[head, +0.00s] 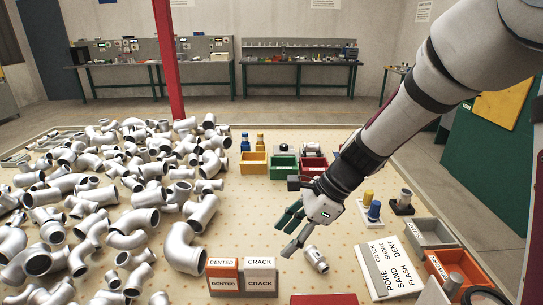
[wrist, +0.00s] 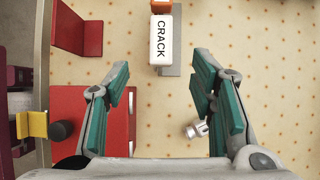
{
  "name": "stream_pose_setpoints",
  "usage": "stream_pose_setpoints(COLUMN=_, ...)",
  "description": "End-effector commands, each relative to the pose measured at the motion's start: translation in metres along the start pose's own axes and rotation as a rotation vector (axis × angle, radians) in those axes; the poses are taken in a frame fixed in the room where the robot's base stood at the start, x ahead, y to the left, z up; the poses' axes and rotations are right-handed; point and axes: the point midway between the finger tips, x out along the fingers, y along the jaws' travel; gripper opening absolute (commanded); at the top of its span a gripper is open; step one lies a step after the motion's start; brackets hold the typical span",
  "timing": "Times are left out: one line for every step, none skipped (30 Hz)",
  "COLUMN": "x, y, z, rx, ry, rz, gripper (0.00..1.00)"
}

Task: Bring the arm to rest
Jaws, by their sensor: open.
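My gripper (head: 291,222) hangs over the perforated table at the lower middle of the head view. It is open and empty, with its two green-padded fingers apart in the wrist view (wrist: 163,108). A small silver pipe fitting (head: 316,259) lies on the table just below and right of the gripper in the head view. The fitting also shows in the wrist view (wrist: 193,130), close to the right finger and lower than it. My arm reaches in from the upper right.
Many silver pipe castings (head: 100,180) cover the table's left side. A CRACK block (head: 260,276) and a DENTED block (head: 222,276) stand at the front. A labelled board (head: 388,268) and an orange bin (head: 450,268) are at right. Yellow (head: 253,162), green and red bins stand behind.

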Motion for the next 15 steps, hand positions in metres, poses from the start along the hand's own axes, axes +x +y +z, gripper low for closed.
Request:
stream_pose_setpoints(x=-0.009, y=0.005, z=0.003, rx=-0.045, ry=0.013, rz=-0.008, gripper=0.51)
stream_pose_setpoints(x=-0.015, y=0.008, z=0.004, rx=-0.083, ry=0.024, rz=-0.012, gripper=0.51)
stream_pose_setpoints(x=-0.024, y=0.015, z=0.005, rx=-0.143, ry=0.043, rz=-0.017, gripper=0.51)
stream_pose_setpoints(x=-0.031, y=0.021, z=0.006, rx=-0.195, ry=0.06, rz=-0.019, gripper=0.51)
stream_pose_setpoints(x=-0.039, y=0.027, z=0.007, rx=-0.252, ry=0.078, rz=-0.023, gripper=0.51)
stream_pose_setpoints(x=-0.05, y=0.036, z=0.008, rx=-0.332, ry=0.105, rz=-0.026, gripper=0.51)
stream_pose_setpoints(x=-0.059, y=0.044, z=0.008, rx=-0.394, ry=0.127, rz=-0.028, gripper=0.51)
stream_pose_setpoints(x=-0.067, y=0.051, z=0.008, rx=-0.456, ry=0.149, rz=-0.028, gripper=0.51)
stream_pose_setpoints(x=-0.078, y=0.061, z=0.007, rx=-0.537, ry=0.179, rz=-0.028, gripper=0.51)
stream_pose_setpoints(x=-0.085, y=0.069, z=0.007, rx=-0.596, ry=0.202, rz=-0.027, gripper=0.51)
stream_pose_setpoints(x=-0.092, y=0.076, z=0.006, rx=-0.655, ry=0.225, rz=-0.024, gripper=0.51)
stream_pose_setpoints(x=-0.102, y=0.086, z=0.005, rx=-0.733, ry=0.257, rz=-0.021, gripper=0.51)
stream_pose_setpoints(x=-0.109, y=0.094, z=0.003, rx=-0.789, ry=0.281, rz=-0.017, gripper=0.51)
stream_pose_setpoints(x=-0.116, y=0.102, z=0.002, rx=-0.845, ry=0.305, rz=-0.013, gripper=0.51)
stream_pose_setpoints(x=-0.124, y=0.112, z=-0.001, rx=-0.919, ry=0.337, rz=-0.005, gripper=0.51)
